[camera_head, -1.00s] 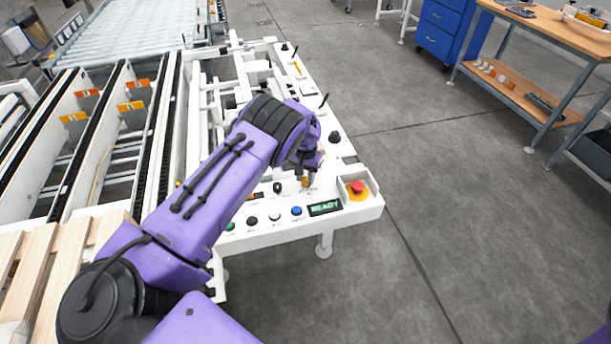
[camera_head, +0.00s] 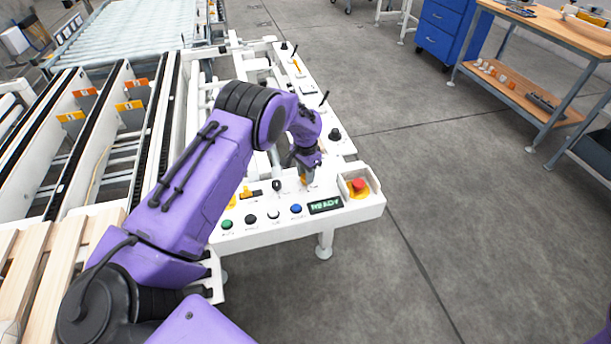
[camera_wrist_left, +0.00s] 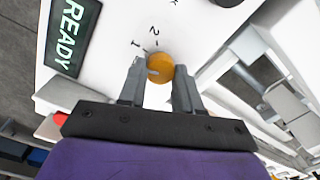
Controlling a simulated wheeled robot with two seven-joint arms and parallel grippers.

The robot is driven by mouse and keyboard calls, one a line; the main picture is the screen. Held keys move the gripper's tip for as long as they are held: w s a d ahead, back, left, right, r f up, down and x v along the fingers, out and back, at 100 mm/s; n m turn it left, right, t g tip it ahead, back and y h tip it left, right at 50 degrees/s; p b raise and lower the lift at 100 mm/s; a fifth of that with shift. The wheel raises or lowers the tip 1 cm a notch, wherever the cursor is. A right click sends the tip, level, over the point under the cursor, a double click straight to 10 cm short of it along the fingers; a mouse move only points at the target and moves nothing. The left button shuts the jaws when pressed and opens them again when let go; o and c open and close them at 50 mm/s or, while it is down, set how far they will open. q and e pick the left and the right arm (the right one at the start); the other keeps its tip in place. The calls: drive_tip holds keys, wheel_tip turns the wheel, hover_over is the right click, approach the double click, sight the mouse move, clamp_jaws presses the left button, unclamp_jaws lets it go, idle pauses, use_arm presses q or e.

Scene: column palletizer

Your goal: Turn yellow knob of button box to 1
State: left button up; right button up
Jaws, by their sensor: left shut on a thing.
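The button box (camera_head: 345,207) is a white panel with a row of push buttons and a lit READY display (camera_head: 325,205). Its round yellow-orange knob (camera_wrist_left: 160,66) shows in the left wrist view, beside printed labels 1 and 2. A grey mark shows on the knob's lower left side; I cannot tell which label the knob is set to. My left gripper (camera_wrist_left: 158,82) is shut on the knob, one finger on each side. In the head view the left gripper (camera_head: 304,174) points down onto the panel and largely hides the knob. My right gripper is out of view.
A red emergency button (camera_head: 358,185) on a yellow base sits right of the display. A black knob (camera_head: 276,186) and a yellow-orange switch (camera_head: 246,192) lie left of my gripper. A black knob (camera_head: 335,134) stands farther back. Open floor lies to the right.

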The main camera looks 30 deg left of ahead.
use_arm(q)
drive_tip(key=shift+m+b, duration=0.45)
drive_tip(key=shift+m, duration=1.05)
drive_tip(key=o, duration=1)
drive_tip(key=shift+o, duration=0.2)
wheel_tip(320, 180, up, 10)
drive_tip(key=b, duration=0.1)
drive_tip(key=shift+r+b, duration=0.25)
drive_tip(key=shift+b, duration=0.15)
drive_tip(key=shift+r, duration=0.1)
